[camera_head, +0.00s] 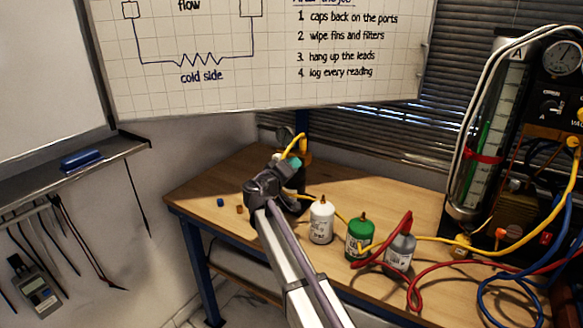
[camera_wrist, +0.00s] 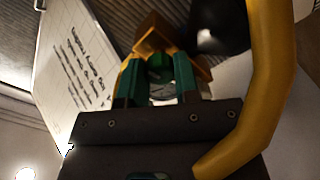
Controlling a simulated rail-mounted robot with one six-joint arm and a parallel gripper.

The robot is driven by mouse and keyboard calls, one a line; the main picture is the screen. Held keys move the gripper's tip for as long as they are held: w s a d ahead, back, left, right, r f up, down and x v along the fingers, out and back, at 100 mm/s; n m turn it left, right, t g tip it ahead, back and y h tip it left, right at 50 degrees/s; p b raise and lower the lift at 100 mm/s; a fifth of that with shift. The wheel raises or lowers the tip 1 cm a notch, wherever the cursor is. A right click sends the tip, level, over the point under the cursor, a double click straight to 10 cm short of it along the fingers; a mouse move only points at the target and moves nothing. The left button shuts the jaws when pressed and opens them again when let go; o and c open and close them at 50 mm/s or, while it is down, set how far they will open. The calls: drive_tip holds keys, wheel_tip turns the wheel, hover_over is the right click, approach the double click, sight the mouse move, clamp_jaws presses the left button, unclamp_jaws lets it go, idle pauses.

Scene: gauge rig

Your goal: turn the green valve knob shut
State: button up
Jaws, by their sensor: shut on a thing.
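In the wrist view, the green valve knob (camera_wrist: 159,68) sits between the two teal fingers of my gripper (camera_wrist: 157,76), in front of a brass valve body (camera_wrist: 154,35). The gripper is shut on the knob. In the head view, my gripper (camera_head: 294,166) is at the back of the wooden bench, beside a dark upright bottle or cylinder. The knob is mostly hidden there by my arm and gripper. I cannot tell the knob's turn angle.
A yellow hose (camera_wrist: 262,80) passes close on the right of the gripper. On the bench (camera_head: 235,175) stand a white bottle (camera_head: 321,222), a green can (camera_head: 359,238) and a grey bottle (camera_head: 401,250). Red, yellow and blue hoses crowd the right side. The bench's left end is mostly clear.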

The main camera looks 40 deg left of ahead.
drive_tip(key=shift+m, duration=0.8)
drive_tip(key=o, duration=0.9)
drive_tip(key=s, duration=0.7)
drive_tip(key=s+d, duration=0.1)
drive_tip(key=s, duration=0.2)
drive_tip(key=shift+s, duration=0.4)
